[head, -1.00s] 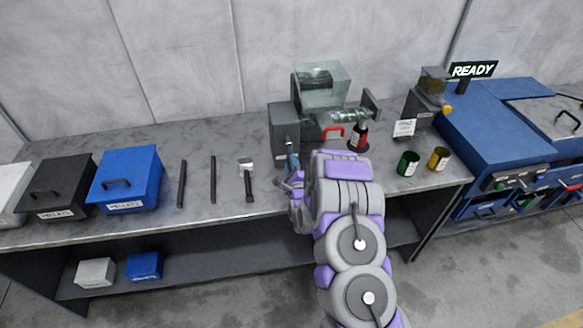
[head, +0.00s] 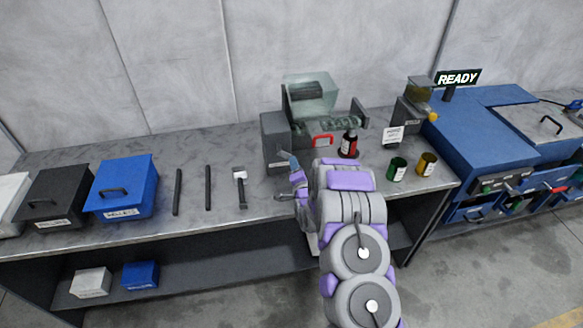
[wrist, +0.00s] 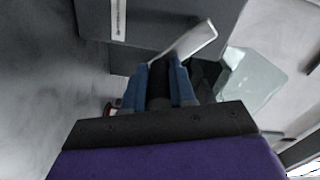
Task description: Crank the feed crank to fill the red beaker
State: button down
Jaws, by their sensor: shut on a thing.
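The grey feed machine (head: 277,143) stands at the back of the bench with a clear hopper (head: 311,95) on top. My gripper (head: 289,160) is at the front of its grey housing. In the wrist view my blue fingers (wrist: 160,82) are shut on the dark handle of the feed crank, whose pale flat arm (wrist: 196,40) runs up to the right. The handle is partly hidden between the fingers. The red beaker (head: 349,146), with a dark top and a label, stands upright at the machine's right end, right of my gripper.
A green cup (head: 397,168) and a yellow cup (head: 427,164) stand to the right. Blue and black lidded boxes, two dark rods and a hammer-like tool (head: 240,185) lie left. A blue machine with a READY sign (head: 458,78) stands at the far right.

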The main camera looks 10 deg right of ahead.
jog(key=r+n, duration=0.1)
jog(key=n, duration=0.1)
jog(key=d+r+n+p, duration=0.1)
jog(key=shift+n, duration=0.4)
jog(key=shift+a+r+n, duration=0.1)
jog(key=shift+r+n, duration=0.65)
jog(key=shift+n, duration=0.8)
jog(key=shift+a+r+n, duration=0.1)
jog(key=shift+r+n, duration=0.6)
jog(key=shift+n, duration=0.8)
jog(key=shift+r+n, duration=0.75)
jog(key=shift+n, duration=0.8)
jog(key=c, duration=0.9)
grip_release()
jog(key=shift+a, duration=0.1)
